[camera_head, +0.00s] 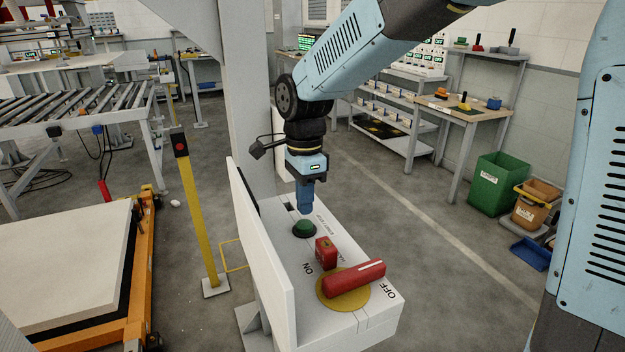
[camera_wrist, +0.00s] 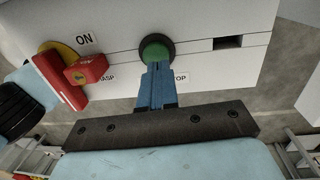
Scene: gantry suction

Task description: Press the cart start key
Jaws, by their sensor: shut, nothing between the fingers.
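A green round button (camera_head: 304,230) in a dark collar sits on the sloping top of a white control box (camera_head: 375,318). My gripper (camera_head: 305,211) is shut and empty, pointing down with its blue fingertips just above the button. In the wrist view the shut fingers (camera_wrist: 157,70) overlap the lower edge of the green button (camera_wrist: 154,49). I cannot tell whether they touch it. The lettering beside the button is partly hidden by the fingers; "TOP" shows at its end.
A red rotary handle (camera_head: 355,278) on a yellow disc, marked ON and OFF, and a red hasp block (camera_head: 326,251) stand nearer on the same box. A white upright panel (camera_head: 262,250) borders its left side. A yellow post (camera_head: 200,220) with a red button stands left.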

